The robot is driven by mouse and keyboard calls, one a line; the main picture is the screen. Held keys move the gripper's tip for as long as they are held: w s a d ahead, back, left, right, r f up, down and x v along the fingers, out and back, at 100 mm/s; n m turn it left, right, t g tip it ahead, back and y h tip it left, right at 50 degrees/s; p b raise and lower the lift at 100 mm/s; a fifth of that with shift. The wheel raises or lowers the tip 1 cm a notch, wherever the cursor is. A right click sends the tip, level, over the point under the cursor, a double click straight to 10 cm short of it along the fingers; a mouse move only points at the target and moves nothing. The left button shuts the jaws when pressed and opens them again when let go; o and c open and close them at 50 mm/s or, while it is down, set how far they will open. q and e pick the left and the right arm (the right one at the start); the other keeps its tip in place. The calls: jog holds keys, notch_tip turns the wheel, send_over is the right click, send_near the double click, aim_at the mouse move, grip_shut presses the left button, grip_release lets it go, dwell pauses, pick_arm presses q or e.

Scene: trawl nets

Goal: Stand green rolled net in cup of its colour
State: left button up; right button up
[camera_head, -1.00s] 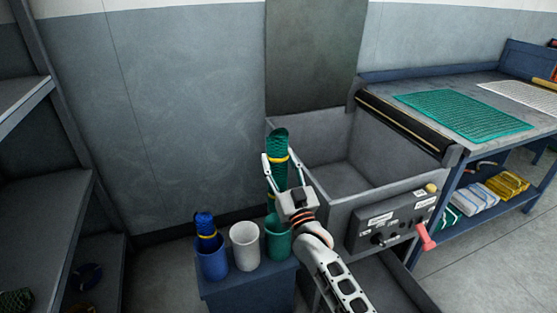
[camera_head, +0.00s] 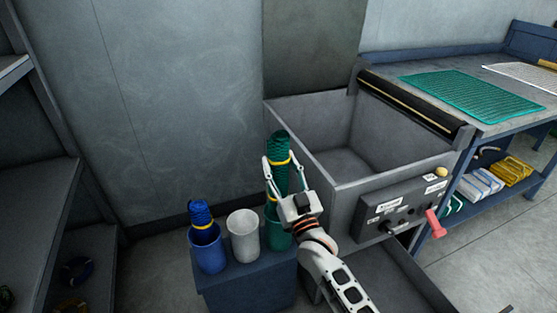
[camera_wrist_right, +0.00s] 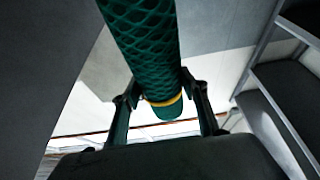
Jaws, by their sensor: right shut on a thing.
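The green rolled net (camera_head: 279,150) stands upright with yellow bands, between the fingers of my right gripper (camera_head: 278,168). My right gripper is shut on it. In the right wrist view the green net (camera_wrist_right: 150,50) runs between the two fingers, with a yellow band near one end. The green cup (camera_head: 275,238) is at the right end of a row of cups, directly below the net in the head view. My gripper partly hides the cup, and I cannot tell whether the net's lower end is inside it. My left gripper is not in view.
A blue cup (camera_head: 208,250) with a blue rolled net (camera_head: 200,213) and an empty white cup (camera_head: 242,237) stand beside it on a blue stand (camera_head: 250,285). A grey open bin (camera_head: 345,160) with a control panel (camera_head: 405,208) is close on the right. Shelves (camera_head: 40,190) are at left.

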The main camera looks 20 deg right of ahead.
aim_at(283, 195)
jog(key=shift+f, duration=0.75)
jog(key=shift+f+b, duration=0.95)
jog(key=shift+f, duration=0.5)
jog(key=shift+f+b, duration=0.3)
jog(key=shift+f, duration=0.25)
jog(key=shift+f+b, duration=0.3)
jog(key=shift+f, duration=0.85)
jog(key=shift+f+b, duration=0.45)
jog(key=shift+b, duration=0.05)
jog(key=shift+f, duration=0.2)
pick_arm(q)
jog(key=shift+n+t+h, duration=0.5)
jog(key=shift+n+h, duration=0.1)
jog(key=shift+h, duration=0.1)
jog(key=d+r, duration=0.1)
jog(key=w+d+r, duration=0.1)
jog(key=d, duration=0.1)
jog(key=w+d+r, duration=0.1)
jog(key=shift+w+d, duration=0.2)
